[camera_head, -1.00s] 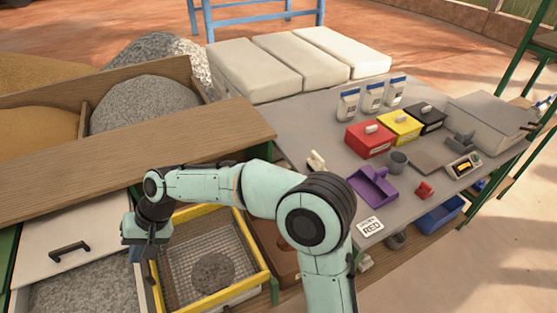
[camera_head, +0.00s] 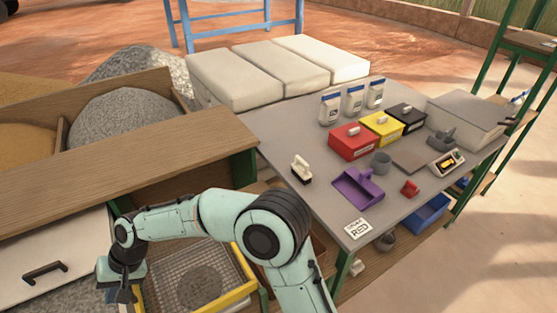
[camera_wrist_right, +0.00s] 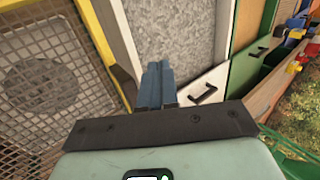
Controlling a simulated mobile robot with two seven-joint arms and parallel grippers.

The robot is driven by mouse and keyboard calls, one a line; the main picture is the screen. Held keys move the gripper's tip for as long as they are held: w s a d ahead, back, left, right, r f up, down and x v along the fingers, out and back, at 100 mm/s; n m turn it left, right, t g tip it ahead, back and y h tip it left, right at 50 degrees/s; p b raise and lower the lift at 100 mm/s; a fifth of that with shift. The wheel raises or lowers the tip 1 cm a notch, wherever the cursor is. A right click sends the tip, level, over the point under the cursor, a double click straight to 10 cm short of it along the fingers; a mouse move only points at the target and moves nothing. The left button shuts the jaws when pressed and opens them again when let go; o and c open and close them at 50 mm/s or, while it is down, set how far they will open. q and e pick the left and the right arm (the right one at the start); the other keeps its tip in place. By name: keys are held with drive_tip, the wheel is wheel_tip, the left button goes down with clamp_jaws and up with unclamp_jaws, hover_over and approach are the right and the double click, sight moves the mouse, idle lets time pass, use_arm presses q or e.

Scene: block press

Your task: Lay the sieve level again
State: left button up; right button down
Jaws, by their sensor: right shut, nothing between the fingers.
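The sieve, a yellow frame (camera_head: 245,262) around wire mesh (camera_head: 215,262) with a dark round patch of material (camera_head: 200,288), is at the lower left in the head view. Its frame (camera_wrist_right: 93,30) and mesh (camera_wrist_right: 35,65) also fill the left of the right wrist view. I cannot tell its exact tilt. My right gripper (camera_head: 123,297) is at the sieve's left side in the head view. Its blue fingers (camera_wrist_right: 158,72) are shut together and empty, apart from the yellow frame in the wrist view. My arm hides part of the sieve's far side. My left gripper is not in view.
A white drawer front with a black handle (camera_head: 45,268) is left of the sieve. A wooden ledge (camera_head: 130,160) runs behind it. The grey table (camera_head: 310,215) on the right holds a purple tray (camera_head: 357,186) and colored boxes. A gravel bin (camera_wrist_right: 185,35) lies beside the sieve.

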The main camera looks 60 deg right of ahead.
use_arm(q)
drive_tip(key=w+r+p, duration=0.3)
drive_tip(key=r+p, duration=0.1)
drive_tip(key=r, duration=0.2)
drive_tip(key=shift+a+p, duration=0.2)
drive_tip(key=shift+p, duration=0.15)
use_arm(e)
drive_tip(key=w+a+r, duration=0.1)
drive_tip(key=a+r, duration=0.1)
drive_tip(key=r, duration=0.4)
drive_tip(key=w+a+r, duration=0.1)
drive_tip(key=a+r, duration=0.1)
drive_tip(key=r, duration=0.4)
drive_tip(key=shift+w+a+r, duration=0.25)
drive_tip(key=shift+w+r, duration=0.05)
drive_tip(key=shift+w, duration=0.1)
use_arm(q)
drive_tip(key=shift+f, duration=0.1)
